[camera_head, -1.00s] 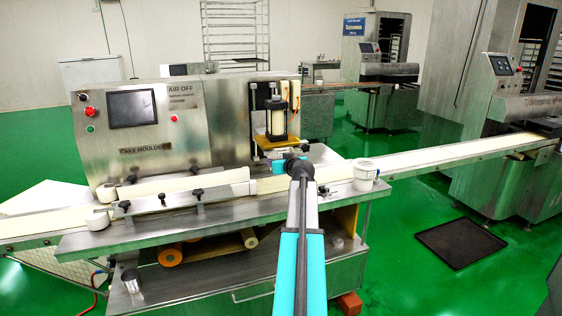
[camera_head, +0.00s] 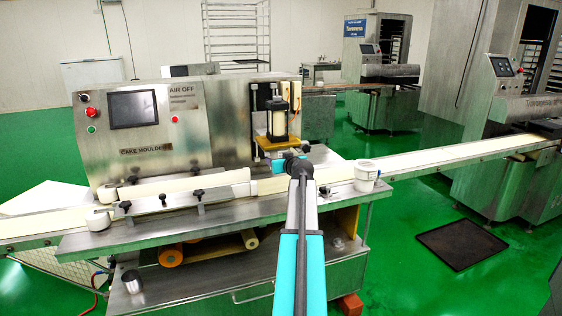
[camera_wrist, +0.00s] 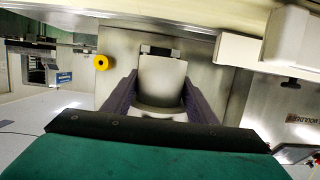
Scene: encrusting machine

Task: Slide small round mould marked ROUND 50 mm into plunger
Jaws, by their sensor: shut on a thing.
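In the wrist view, my gripper (camera_wrist: 160,92) has a dark finger on each side of a pale grey block-like piece (camera_wrist: 162,76), which I take to be the mould. The fingers are shut on it. Its ROUND 50 mm marking cannot be read. In the head view, the plunger (camera_head: 277,123) is an upright cylinder with a yellow plate on the steel cake moulder (camera_head: 175,140). My arm's end is just in front of and below the yellow plate. It hides the fingers and the mould there. Whether the mould touches the plunger cannot be told.
A pale conveyor belt (camera_head: 425,160) runs past the machine's front. White guide rails (camera_head: 185,184) with black knobs lie left of my arm. A white tub (camera_head: 366,175) stands close on the right. A yellow round part (camera_wrist: 101,62) shows in the wrist view.

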